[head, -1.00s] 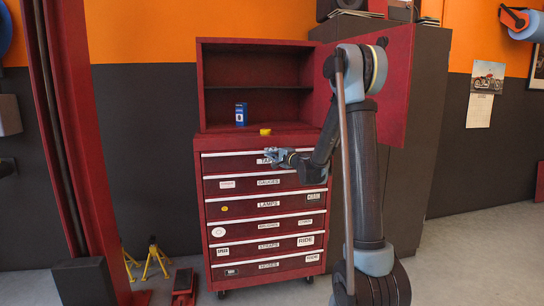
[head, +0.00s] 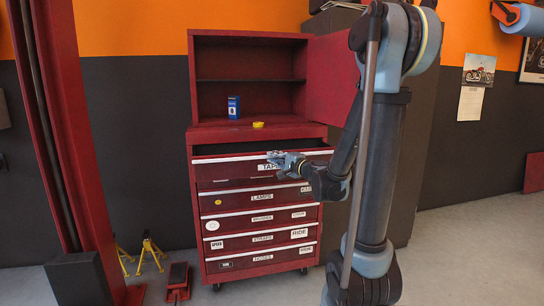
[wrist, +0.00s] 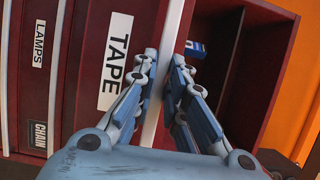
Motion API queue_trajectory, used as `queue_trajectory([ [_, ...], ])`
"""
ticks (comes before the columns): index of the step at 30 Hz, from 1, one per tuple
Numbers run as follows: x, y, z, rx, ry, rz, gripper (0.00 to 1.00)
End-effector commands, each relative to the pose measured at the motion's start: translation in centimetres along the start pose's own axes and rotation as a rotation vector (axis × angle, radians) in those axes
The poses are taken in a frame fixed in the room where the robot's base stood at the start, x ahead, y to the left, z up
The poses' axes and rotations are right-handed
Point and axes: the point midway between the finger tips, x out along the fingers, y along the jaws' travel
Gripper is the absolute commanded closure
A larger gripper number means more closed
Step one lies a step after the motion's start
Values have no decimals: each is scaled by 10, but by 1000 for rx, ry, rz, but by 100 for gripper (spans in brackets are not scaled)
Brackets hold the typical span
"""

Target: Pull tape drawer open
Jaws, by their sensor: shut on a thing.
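The tape drawer (head: 236,169) is the top drawer of the red tool chest, and it stands out from the chest with a dark gap showing above its front. Its label reads TAPE in the wrist view (wrist: 116,61). My gripper (head: 278,160) is at the drawer's pale top edge strip, right beside the label. In the wrist view my gripper's two fingers (wrist: 163,92) lie on either side of that strip and are shut on it. The label is partly covered by my gripper in the head view.
On the chest top stand a blue box (head: 233,107) and a small yellow thing (head: 258,125). An open red cabinet door (head: 333,88) is at the right behind my arm. A red post (head: 62,150) and yellow stands (head: 150,256) are at the left. Lower drawers are closed.

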Motion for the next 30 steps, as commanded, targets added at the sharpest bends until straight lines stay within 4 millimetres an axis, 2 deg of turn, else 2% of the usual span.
queue_trajectory([
  [3,-23,2,9,-7,2,3,100],
  [12,-58,2,24,-7,2,4,100],
  [19,-70,2,28,-7,2,4,100],
  [30,-72,3,29,-7,2,4,100],
])
